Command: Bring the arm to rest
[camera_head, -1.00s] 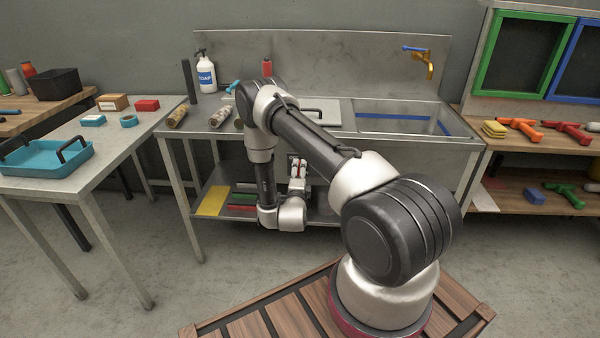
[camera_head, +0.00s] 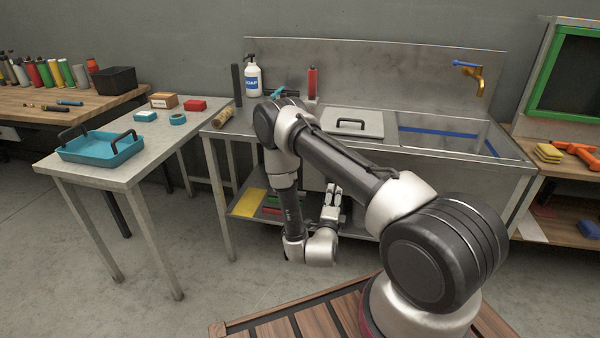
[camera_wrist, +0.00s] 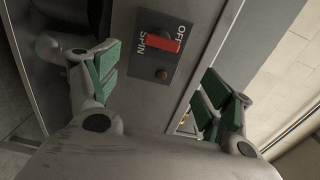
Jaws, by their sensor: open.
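My arm is bent over in front of the steel sink bench (camera_head: 425,170), with its elbow high and its wrist low. My gripper (camera_head: 333,195) points up beside the wrist, in front of the bench's lower part. In the wrist view my gripper (camera_wrist: 157,92) is open, with its green finger pads wide apart and nothing between them. Behind the gap is a dark switch plate (camera_wrist: 150,75) with a red switch (camera_wrist: 165,40) and the words OFF and SPIN. I cannot tell how far the fingers are from it.
A steel table (camera_head: 95,172) at left holds a blue tray (camera_head: 100,150) and small boxes. A soap bottle (camera_head: 252,78) and a red bottle (camera_head: 312,84) stand on the bench. A wooden shelf (camera_head: 555,185) is at right. The floor at front left is clear.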

